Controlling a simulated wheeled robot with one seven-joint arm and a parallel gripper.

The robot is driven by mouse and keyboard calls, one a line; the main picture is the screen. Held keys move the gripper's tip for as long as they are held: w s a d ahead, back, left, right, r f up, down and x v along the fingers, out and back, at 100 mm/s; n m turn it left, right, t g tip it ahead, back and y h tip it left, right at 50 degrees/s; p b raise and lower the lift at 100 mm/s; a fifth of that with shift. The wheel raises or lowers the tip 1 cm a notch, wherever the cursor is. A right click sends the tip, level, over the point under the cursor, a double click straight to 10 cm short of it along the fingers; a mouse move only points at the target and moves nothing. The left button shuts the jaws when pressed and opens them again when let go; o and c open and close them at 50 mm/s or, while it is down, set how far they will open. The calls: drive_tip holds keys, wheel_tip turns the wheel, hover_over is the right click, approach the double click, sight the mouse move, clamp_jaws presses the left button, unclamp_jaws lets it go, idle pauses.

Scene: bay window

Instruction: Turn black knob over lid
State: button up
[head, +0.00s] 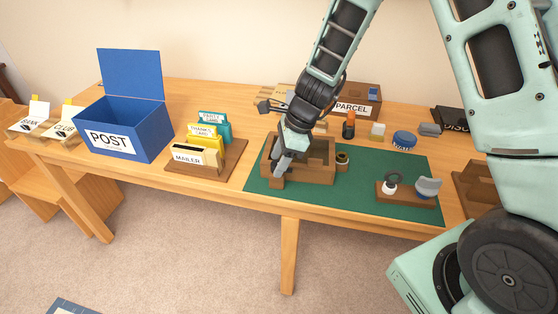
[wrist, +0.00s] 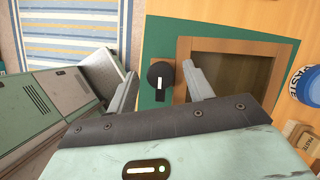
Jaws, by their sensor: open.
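The black knob (wrist: 160,75) shows in the wrist view as a round dark disc with a white mark on its stem, at the left edge of a wooden box (wrist: 228,45). The box has a wooden frame around a darker brown middle; I cannot tell whether that is a closed lid. My gripper (wrist: 161,80) is open, one finger on each side of the knob, with no clear contact. In the head view the box (head: 318,160) stands on the green mat (head: 353,190). My gripper (head: 280,162) is at its front left, and the knob is hidden there.
A blue POST box (head: 125,130) and a card rack (head: 205,150) stand left. A wooden stand (head: 408,198), a blue tin (head: 404,139) and an orange-and-black bottle (head: 349,125) are right of the box. A parcel box (head: 365,98) is behind. The mat's middle front is clear.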

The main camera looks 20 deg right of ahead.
drive_tip(key=shift+f, duration=0.1)
drive_tip(key=c, duration=1)
drive_tip(key=shift+p, duration=0.3)
drive_tip(key=n+p, duration=0.1)
drive_tip(key=n, duration=0.1)
drive_tip(key=n+g+p, duration=0.1)
drive_tip(key=p, duration=0.1)
drive_tip(key=shift+w+r+n+g, duration=0.1)
drive_tip(key=shift+r+n+g, duration=0.1)
drive_tip(key=shift+n+g, duration=0.15)
drive_tip(key=n+p, duration=0.1)
drive_tip(key=n, duration=0.1)
drive_tip(key=n+g+p, duration=0.1)
drive_tip(key=n+p, duration=0.1)
drive_tip(key=shift+w+n+g, duration=0.1)
drive_tip(key=shift+n+g, duration=0.15)
drive_tip(key=shift+n, duration=0.1)
drive_tip(key=n, duration=0.2)
drive_tip(key=n+g+h+p, duration=0.1)
drive_tip(key=n, duration=0.1)
drive_tip(key=shift+w+a+f+n, duration=0.1)
drive_tip(key=shift+f+n, duration=0.05)
drive_tip(key=shift+n, duration=0.15)
drive_tip(key=n+g+h+p, duration=0.1)
drive_tip(key=n+h, duration=0.1)
drive_tip(key=n, duration=0.2)
drive_tip(key=shift+n, duration=0.4)
drive_tip(key=shift+a, duration=0.1)
